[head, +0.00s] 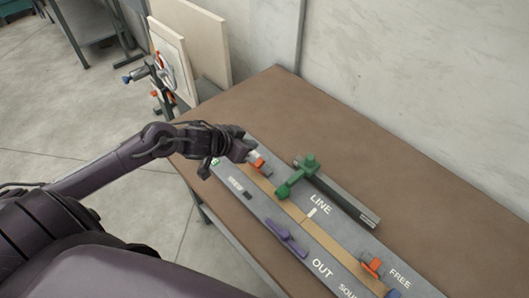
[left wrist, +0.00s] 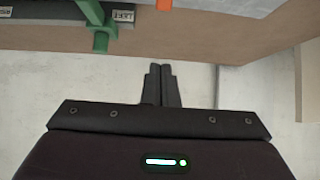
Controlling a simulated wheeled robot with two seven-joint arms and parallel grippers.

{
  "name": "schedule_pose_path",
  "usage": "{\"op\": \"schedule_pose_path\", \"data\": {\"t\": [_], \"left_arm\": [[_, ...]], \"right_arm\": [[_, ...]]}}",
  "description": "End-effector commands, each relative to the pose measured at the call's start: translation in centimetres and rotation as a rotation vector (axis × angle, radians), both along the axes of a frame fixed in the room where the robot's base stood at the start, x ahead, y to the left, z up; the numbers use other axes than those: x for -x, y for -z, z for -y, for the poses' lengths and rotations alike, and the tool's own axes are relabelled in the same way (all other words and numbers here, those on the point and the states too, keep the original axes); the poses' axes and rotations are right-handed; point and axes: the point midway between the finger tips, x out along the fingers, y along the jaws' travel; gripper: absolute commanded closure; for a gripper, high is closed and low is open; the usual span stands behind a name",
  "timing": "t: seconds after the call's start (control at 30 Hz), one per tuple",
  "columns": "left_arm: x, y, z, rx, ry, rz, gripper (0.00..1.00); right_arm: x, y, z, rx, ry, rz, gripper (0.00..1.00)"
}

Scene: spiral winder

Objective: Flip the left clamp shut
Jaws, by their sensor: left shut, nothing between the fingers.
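The left clamp (head: 259,164) has an orange handle and sits at the far left end of the grey board (head: 345,220). My left gripper (head: 249,151) is right beside it in the head view and hides part of it; I cannot tell whether they touch. In the left wrist view the fingers (left wrist: 160,86) are together and empty, with an orange piece (left wrist: 163,4) cut off at the top edge ahead of them. Whether the clamp is open or shut is not clear. My right gripper is not in view.
A second orange clamp (head: 371,266) stands at the board's right end. A green lever (head: 293,181) with a dark bar lies near the middle, also in the wrist view (left wrist: 101,38). A purple piece (head: 286,238) lies in front. The brown table (head: 420,190) is clear behind, up to the wall.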

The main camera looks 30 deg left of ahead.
Motion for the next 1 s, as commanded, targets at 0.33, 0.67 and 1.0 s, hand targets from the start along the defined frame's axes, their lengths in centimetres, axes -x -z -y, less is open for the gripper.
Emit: {"op": "schedule_pose_path", "data": {"t": [0.33,0.67,1.0], "left_arm": [[-1.7,1.3,0.5,0.004,-0.003,0.003,1.00],[-6.0,5.3,2.1,0.004,-0.003,0.001,1.00],[-4.9,7.8,1.7,-0.002,-0.001,-0.004,1.00]], "right_arm": [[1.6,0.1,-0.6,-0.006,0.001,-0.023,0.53],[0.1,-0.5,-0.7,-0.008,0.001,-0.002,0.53],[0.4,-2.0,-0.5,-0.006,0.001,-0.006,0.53]]}}
